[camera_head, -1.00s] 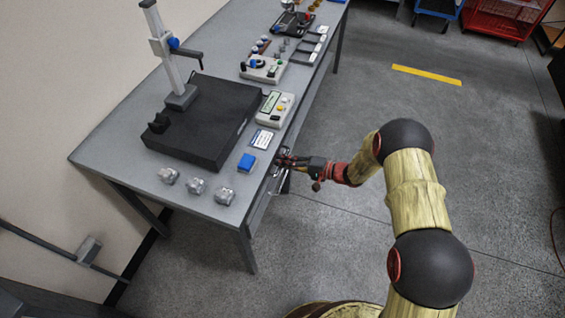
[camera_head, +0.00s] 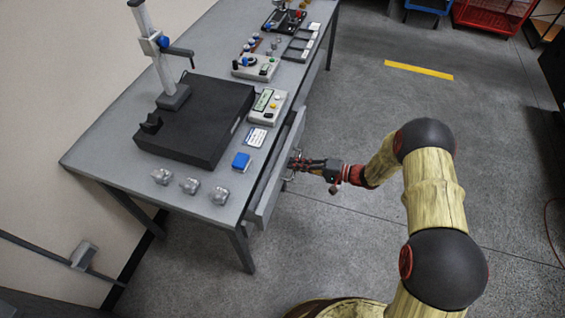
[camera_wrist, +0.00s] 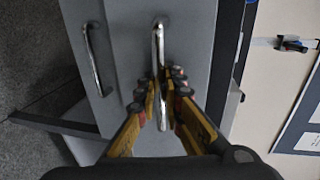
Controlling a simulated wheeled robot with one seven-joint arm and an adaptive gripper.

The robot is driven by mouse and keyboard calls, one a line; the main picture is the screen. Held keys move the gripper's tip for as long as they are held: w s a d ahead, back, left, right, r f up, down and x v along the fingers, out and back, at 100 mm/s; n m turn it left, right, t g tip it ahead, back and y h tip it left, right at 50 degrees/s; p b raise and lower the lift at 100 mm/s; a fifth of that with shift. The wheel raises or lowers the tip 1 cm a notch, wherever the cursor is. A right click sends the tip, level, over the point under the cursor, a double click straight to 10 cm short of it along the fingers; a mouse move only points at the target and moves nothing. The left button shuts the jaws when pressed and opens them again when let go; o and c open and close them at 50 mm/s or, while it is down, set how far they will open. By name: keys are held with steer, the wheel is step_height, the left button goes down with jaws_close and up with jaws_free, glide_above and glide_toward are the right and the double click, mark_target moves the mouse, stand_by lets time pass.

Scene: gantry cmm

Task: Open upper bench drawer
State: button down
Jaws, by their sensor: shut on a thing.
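The grey upper bench drawer (camera_head: 269,191) stands partly out from the long side of the grey bench (camera_head: 110,165). Its front is apart from the bench edge, with a narrow gap behind it. In the wrist view its front (camera_wrist: 190,40) fills the middle, with an upright metal bar handle (camera_wrist: 158,45). My gripper (camera_head: 294,163) is at this handle. In the wrist view my gripper (camera_wrist: 163,90) has its yellow fingers on both sides of the bar, shut on it. A second handle (camera_wrist: 92,60) shows to the left, on the lower drawer front, untouched.
A black plate with a height stand (camera_head: 195,120), a blue block (camera_head: 241,161), a card, small metal pieces (camera_head: 190,186) and instruments lie on the bench top. Open floor (camera_head: 350,240) lies right of the bench. Red and blue carts stand at the far back.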

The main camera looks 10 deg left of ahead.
steer(key=f+b+v, duration=0.1)
steer(key=f+v, duration=0.1)
steer(key=v, duration=0.9)
steer(key=d+f+b+v, duration=0.1)
steer(key=f+v, duration=0.1)
steer(key=v, duration=0.9)
steer(key=shift+f, duration=0.35)
steer(key=c, duration=2.2)
jaws_free()
steer(key=shift+c, duration=0.2)
steer(key=shift+w+d, duration=0.1)
steer(key=w+v, duration=0.1)
steer(key=v, duration=1.1)
steer(key=shift+s, duration=0.45)
